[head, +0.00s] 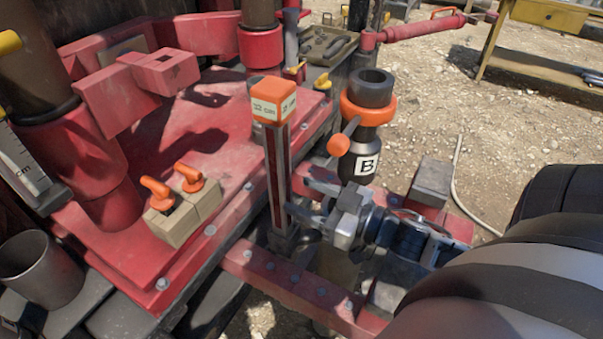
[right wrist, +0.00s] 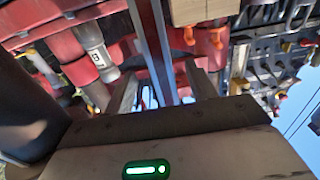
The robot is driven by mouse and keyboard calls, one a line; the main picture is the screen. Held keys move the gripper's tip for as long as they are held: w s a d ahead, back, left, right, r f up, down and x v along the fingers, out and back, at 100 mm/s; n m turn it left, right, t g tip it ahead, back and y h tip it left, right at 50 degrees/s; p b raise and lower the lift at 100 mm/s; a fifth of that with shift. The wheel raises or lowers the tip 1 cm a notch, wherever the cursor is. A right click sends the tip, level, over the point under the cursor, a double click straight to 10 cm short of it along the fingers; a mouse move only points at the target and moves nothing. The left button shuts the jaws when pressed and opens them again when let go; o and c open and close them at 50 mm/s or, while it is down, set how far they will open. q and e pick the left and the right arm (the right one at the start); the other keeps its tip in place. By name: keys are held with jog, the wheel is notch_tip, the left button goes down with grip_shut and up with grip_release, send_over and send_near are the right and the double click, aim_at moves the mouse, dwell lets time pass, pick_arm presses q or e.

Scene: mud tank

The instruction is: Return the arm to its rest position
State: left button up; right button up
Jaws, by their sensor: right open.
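My right gripper (head: 297,195) comes in from the right in the head view. Its two fingers are apart and point at an upright metal post (head: 276,175) with an orange and white cap marked in cm. In the right wrist view, the post (right wrist: 155,45) runs down between the lines of the open fingers (right wrist: 162,85). I cannot tell whether the fingers touch it. Nothing is clearly held. My right arm (head: 510,270) fills the lower right of the head view. My left gripper is not in view.
A black cylinder marked B (head: 363,150), with an orange collar and knob, stands close behind my right gripper. A red beam (head: 290,285) lies below the gripper. Gravel ground (head: 480,130) is open at upper right.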

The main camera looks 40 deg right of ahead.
dwell(0.3)
jog(key=shift+s+a+f+m+h+p, duration=0.1)
jog(key=shift+a+f+m+h+p, duration=0.1)
jog(key=shift+m+h+p, duration=0.3)
pick_arm(q)
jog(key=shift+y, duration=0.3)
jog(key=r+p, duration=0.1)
jog(key=p, duration=0.1)
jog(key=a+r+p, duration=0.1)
jog(key=p, duration=0.1)
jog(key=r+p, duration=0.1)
jog(key=p, duration=0.2)
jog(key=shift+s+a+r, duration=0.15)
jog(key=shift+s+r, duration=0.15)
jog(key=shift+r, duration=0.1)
pick_arm(e)
jog(key=s+a+f+g+h, duration=0.1)
jog(key=s+a+f+g, duration=0.2)
jog(key=a, duration=0.3)
jog(key=s+a+f+m+g+h, duration=0.1)
jog(key=s+a+f+g+h, duration=0.1)
jog(key=a+f, duration=0.4)
jog(key=shift+s+f+g, duration=0.15)
jog(key=shift+s+g, duration=0.65)
jog(key=shift+s, duration=0.4)
